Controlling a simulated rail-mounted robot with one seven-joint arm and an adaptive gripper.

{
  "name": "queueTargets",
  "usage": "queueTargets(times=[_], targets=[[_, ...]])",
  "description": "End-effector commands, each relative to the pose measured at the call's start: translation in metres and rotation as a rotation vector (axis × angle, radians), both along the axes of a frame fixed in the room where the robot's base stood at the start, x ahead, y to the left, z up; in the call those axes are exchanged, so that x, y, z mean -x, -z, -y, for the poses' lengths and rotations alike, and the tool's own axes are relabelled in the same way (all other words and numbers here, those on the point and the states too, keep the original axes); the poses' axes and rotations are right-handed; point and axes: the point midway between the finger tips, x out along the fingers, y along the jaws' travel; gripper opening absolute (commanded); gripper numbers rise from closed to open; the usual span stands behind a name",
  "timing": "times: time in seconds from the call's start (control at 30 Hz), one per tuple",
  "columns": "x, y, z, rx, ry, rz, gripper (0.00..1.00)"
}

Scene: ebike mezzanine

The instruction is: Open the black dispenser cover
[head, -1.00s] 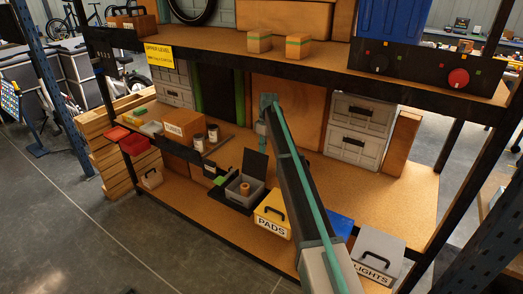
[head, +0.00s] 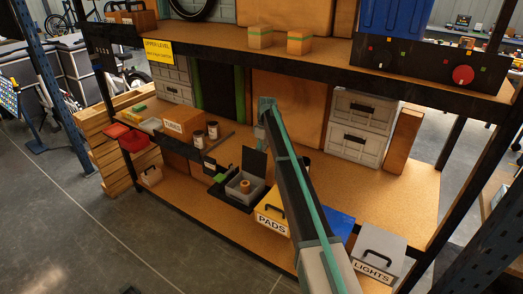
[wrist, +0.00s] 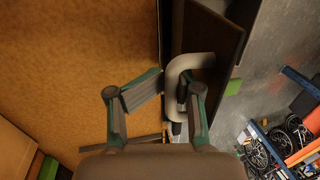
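In the head view my arm hides the gripper.
A yellow PADS box (head: 270,215) and a grey LIGHTS box (head: 378,250) stand along the shelf's front. A cardboard box (head: 180,128), two jars (head: 205,136) and a red bin (head: 133,142) are left. The upper shelf (head: 230,47) hangs overhead. Bare cork (head: 385,190) lies right.

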Motion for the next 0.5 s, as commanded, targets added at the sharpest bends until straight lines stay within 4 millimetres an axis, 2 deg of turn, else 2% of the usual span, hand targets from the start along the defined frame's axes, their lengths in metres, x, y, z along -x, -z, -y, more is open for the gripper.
queueTargets(times=[0.27, 0.37, 0.5], targets=[[-0.006, -0.01, 0.002, 0.001, 0.003, 0.006, 0.33], [-0.008, -0.02, 0.003, 0.001, 0.004, 0.005, 0.33], [-0.012, -0.044, 0.005, 0.001, 0.003, 0.008, 0.33]])
